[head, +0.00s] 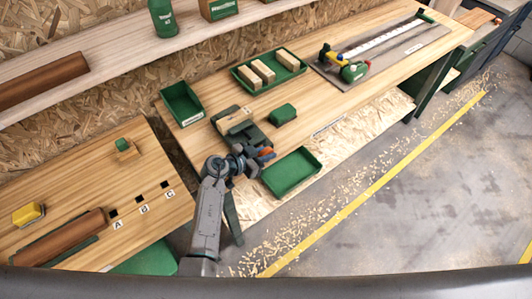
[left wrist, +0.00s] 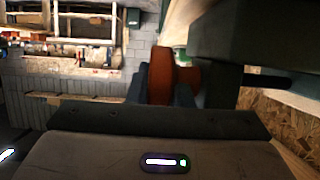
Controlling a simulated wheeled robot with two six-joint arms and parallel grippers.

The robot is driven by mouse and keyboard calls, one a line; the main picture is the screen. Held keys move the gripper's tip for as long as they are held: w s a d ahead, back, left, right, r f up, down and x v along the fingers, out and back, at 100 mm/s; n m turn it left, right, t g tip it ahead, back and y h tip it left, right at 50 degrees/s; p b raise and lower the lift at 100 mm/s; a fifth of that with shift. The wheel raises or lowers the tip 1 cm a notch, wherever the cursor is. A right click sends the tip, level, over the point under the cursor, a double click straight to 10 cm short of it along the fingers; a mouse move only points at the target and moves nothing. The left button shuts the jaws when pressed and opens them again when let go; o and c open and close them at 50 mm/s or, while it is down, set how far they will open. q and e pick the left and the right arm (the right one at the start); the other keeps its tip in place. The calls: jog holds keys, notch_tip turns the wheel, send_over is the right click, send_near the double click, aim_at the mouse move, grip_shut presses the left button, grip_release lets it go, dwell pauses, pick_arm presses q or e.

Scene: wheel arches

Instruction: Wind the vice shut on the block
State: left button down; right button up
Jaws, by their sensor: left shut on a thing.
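The vice (head: 256,136) is dark grey-green and stands at the front edge of the workbench in the head view. A pale wooden block (head: 234,121) sits at its jaws; I cannot tell whether both jaws touch it. My left gripper (head: 262,154) is at the vice's front, shut on the orange handle (head: 267,152). In the left wrist view the orange-brown handle (left wrist: 162,76) stands between the fingers, and the dark vice body (left wrist: 250,40) fills the upper right. The arm and gripper hide part of the handle. My right gripper is not in view.
An empty green tray (head: 291,172) lies below the bench front, right of my arm. On the bench are a green bin (head: 182,103), a tray with wooden blocks (head: 249,80) and a small green box (head: 283,114). A lower side bench (head: 70,180) stands at left.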

pick_arm(q)
jog(key=c, duration=1.6)
grip_release()
jog(key=b+v, duration=0.2)
jog(key=v, duration=0.9)
jog(key=shift+w, duration=0.1)
jog(key=shift+d, duration=0.1)
